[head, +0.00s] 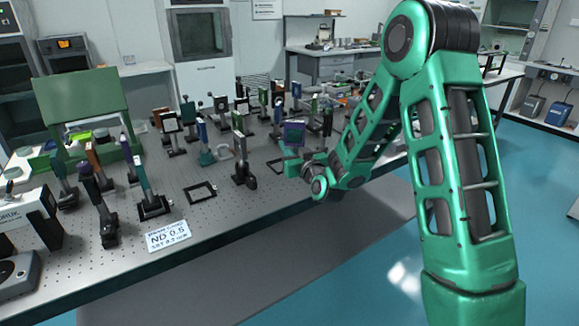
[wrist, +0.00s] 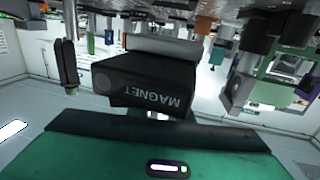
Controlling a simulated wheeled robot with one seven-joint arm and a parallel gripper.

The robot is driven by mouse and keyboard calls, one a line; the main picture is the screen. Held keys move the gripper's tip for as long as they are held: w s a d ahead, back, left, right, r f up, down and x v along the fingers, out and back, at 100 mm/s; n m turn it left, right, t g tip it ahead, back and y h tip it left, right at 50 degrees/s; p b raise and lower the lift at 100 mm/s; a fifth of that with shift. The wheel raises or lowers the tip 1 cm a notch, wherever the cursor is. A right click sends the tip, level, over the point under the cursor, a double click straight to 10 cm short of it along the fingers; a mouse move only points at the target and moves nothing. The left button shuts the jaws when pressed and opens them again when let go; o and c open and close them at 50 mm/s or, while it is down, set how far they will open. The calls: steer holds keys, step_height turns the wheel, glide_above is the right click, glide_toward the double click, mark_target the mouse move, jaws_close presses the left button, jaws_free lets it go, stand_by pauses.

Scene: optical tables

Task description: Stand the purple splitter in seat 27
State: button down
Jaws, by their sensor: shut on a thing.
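The purple splitter (head: 294,133) is a square purple-framed plate. In the head view it is upright at my gripper (head: 297,154), over the front part of the optical table. My gripper is shut on it; its fingers are small and partly hidden there. In the wrist view, a black block (wrist: 150,86) lettered MAGNET is close in front of the camera and seems to be the splitter's base. Two empty black frames, one at the front (head: 200,192) and a smaller one behind (head: 276,163), lie flat on the table. I cannot read a seat number on either.
The perforated table (head: 240,203) carries many upright optics on posts. A dark mount (head: 240,168) stands left of my gripper. A card reading ND 0.5 (head: 168,236) lies near the front edge. A green stand (head: 80,98) is at the back left. Blue floor (head: 350,275) is clear in front.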

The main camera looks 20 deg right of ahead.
steer(key=shift+a+f, duration=0.1)
steer(key=shift+f, duration=2.35)
steer(key=shift+f, duration=0.1)
steer(key=c, duration=1.6)
jaws_free()
steer(key=shift+f, duration=0.1)
